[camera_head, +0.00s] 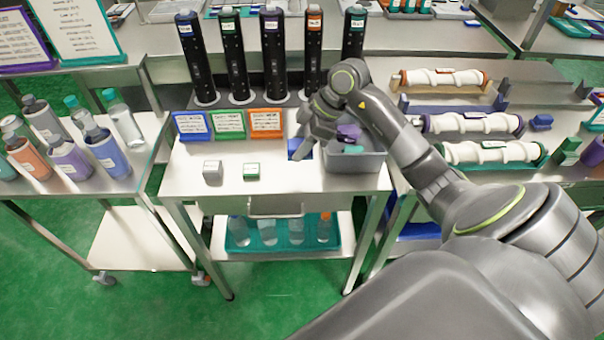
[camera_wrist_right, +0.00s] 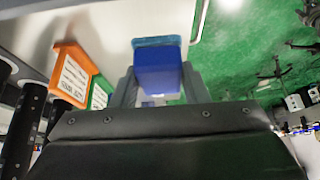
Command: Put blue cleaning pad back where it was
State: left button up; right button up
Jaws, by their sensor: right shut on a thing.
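The blue cleaning pad (camera_head: 294,147) is between the fingers of my right gripper (camera_head: 300,148), just left of the grey bin (camera_head: 358,164). In the right wrist view the pad (camera_wrist_right: 158,72) is a blue block with a lighter blue face at its far end, held between both fingers (camera_wrist_right: 158,84). The grey bin holds purple and teal pieces, partly hidden by my right arm. I cannot tell from the head view whether the pad touches the table. My left gripper is not in view.
A grey-white cube (camera_head: 213,172) and a small green-and-white block (camera_head: 251,171) lie on the table left of the gripper. Blue, green and orange sign stands (camera_head: 229,124) and tall black cylinders (camera_head: 271,55) stand behind. The table's front strip (camera_head: 270,189) is clear.

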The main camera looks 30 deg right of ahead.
jog(key=shift+w+d+r, duration=0.4)
jog(key=shift+d+r, duration=0.2)
jog(key=shift+d, duration=0.15)
jog(key=shift+d+r, duration=0.1)
jog(key=shift+d, duration=0.15)
send_over(297, 169)
jog(key=s+d, duration=0.1)
jog(key=f, duration=0.5)
jog(key=shift+d+f+p, duration=0.15)
jog(key=shift+d+p, duration=0.05)
jog(key=shift+p, duration=0.1)
jog(key=shift+f, duration=2.1)
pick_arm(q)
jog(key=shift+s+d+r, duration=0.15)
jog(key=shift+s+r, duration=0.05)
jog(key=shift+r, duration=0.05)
pick_arm(e)
jog(key=o, duration=1)
jog(key=shift+f, duration=0.1)
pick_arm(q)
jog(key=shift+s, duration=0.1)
